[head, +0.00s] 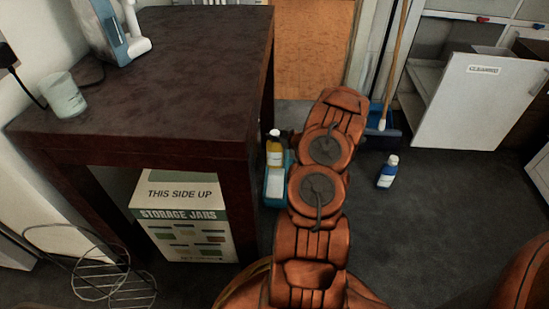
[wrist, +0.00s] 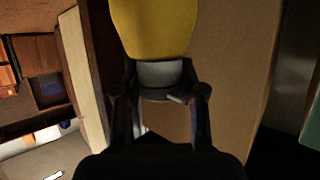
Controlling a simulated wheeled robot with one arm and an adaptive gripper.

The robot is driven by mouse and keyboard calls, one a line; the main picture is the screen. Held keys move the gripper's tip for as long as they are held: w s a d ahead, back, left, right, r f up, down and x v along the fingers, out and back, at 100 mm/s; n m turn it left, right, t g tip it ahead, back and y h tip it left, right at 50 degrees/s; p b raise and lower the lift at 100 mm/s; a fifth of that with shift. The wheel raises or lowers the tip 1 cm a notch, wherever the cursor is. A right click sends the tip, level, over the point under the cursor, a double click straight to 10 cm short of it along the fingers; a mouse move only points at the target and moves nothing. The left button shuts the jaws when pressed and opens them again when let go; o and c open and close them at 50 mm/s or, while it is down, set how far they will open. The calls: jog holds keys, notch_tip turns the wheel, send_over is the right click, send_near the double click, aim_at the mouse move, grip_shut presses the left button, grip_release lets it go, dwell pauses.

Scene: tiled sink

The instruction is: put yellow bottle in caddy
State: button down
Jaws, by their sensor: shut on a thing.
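In the wrist view the yellow bottle (wrist: 153,28) fills the top middle. My gripper (wrist: 160,92) is shut on it, with a grey-white part of it between the fingers. The teal caddy (head: 266,199) stands by the table leg, partly hidden by my arm. My gripper is hidden behind my arm in the head view.
A blue bottle (head: 387,172) with a white cap stands on the floor to the right. A storage jars box (head: 185,215) sits under the dark table (head: 150,90). A wire rack (head: 110,282) lies at front left. A broom (head: 396,55) and blue dustpan (head: 382,130) are behind.

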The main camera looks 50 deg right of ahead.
aim_at(275, 154)
notch_tip(275, 154, down, 11)
jog(key=b, duration=0.3)
jog(key=shift+f+b, duration=0.2)
jog(key=shift+b, duration=0.2)
jog(key=shift+r, duration=0.1)
jog(key=c, duration=0.7)
grip_release()
